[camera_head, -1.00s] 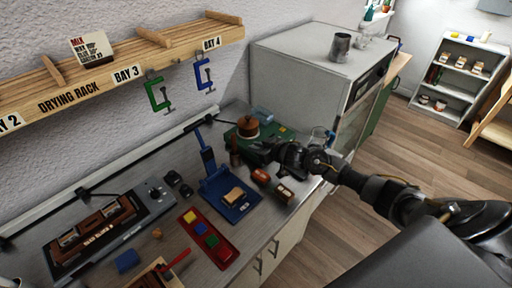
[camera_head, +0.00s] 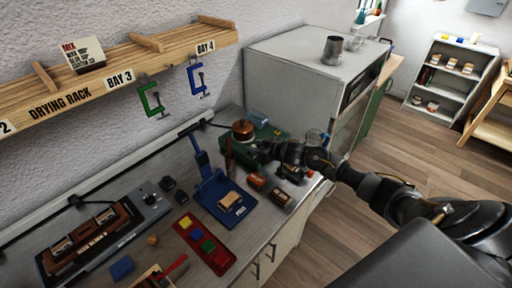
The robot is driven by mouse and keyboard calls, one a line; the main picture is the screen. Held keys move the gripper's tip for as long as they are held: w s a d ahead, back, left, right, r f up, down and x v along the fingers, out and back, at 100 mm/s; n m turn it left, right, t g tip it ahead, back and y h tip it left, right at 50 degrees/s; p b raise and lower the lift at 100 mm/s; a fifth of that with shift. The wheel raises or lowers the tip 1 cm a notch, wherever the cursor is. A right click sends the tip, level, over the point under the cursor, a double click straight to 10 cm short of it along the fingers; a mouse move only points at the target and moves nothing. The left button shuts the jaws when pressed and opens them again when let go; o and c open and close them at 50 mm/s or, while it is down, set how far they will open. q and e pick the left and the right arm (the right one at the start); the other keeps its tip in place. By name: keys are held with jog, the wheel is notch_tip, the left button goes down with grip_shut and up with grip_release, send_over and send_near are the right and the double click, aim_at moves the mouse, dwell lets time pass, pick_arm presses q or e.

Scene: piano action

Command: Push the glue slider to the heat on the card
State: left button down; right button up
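The glue station is a green box (camera_head: 266,137) at the back right of the bench, with a copper pot (camera_head: 243,130) on top. The slider itself is too small to make out, and my arm hides part of the box front. My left gripper is out of view.
A brown-handled tool (camera_head: 229,153) stands left of my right gripper. A grey cabinet (camera_head: 290,85) stands behind.

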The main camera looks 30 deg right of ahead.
jog(key=shift+s+d+r, duration=0.1)
jog(key=shift+s+d, duration=0.1)
jog(key=shift+s, duration=0.25)
jog(key=b+v, duration=0.2)
jog(key=v, duration=0.7)
jog(key=shift+s+r, duration=0.25)
jog(key=shift+s, duration=0.05)
jog(key=shift+d, duration=0.1)
